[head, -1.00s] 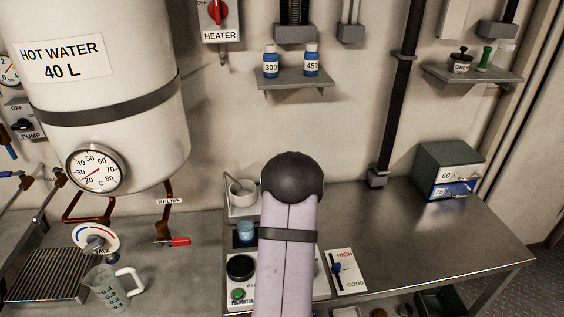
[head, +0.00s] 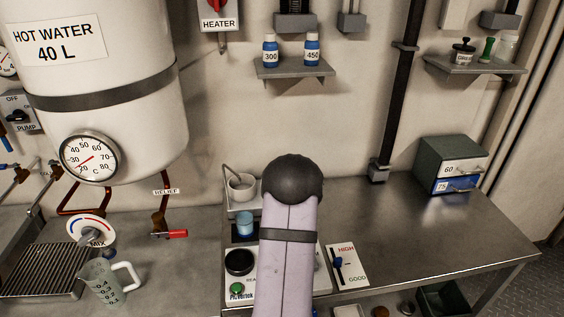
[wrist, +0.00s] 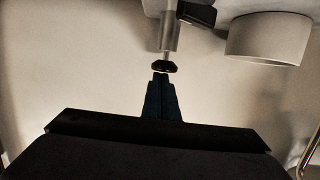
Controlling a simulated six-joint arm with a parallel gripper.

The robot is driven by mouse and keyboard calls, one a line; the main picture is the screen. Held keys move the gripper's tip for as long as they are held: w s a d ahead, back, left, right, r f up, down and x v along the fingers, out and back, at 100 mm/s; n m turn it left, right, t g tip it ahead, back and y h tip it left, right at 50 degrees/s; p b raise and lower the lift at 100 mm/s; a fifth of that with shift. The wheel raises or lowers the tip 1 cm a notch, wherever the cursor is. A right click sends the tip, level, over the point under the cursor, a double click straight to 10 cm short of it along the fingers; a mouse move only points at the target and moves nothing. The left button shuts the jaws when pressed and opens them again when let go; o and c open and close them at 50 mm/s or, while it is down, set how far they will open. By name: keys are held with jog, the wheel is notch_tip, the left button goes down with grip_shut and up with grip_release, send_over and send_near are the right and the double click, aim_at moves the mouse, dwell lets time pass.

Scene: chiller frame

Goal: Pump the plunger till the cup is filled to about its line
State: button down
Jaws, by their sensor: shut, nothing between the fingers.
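A small clear cup (head: 245,229) with blue in it stands on the bench just left of my arm in the head view. Its line and exact level are too small to read. In the wrist view a black knob (wrist: 165,67), which looks like the plunger's top, sits on a silver rod. My gripper (wrist: 160,77) is shut and empty, its tips right at the knob, touching or nearly so. In the head view my gripper is hidden behind my own arm.
A pale pot (head: 241,188) stands behind the cup, and a device with a black disc (head: 239,262) stands in front. A HIGH/GOOD slider panel (head: 347,265) lies right of my arm. A measuring jug (head: 103,281) stands at left. The right bench (head: 420,235) is mostly clear.

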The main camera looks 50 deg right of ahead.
jog(key=shift+a+f, duration=0.1)
jog(key=shift+f, duration=0.15)
jog(key=s+a+r, duration=0.6)
jog(key=s, duration=0.1)
jog(key=shift+a+r, duration=0.35)
jog(key=shift+r, duration=0.05)
dwell(0.3)
dwell(0.9)
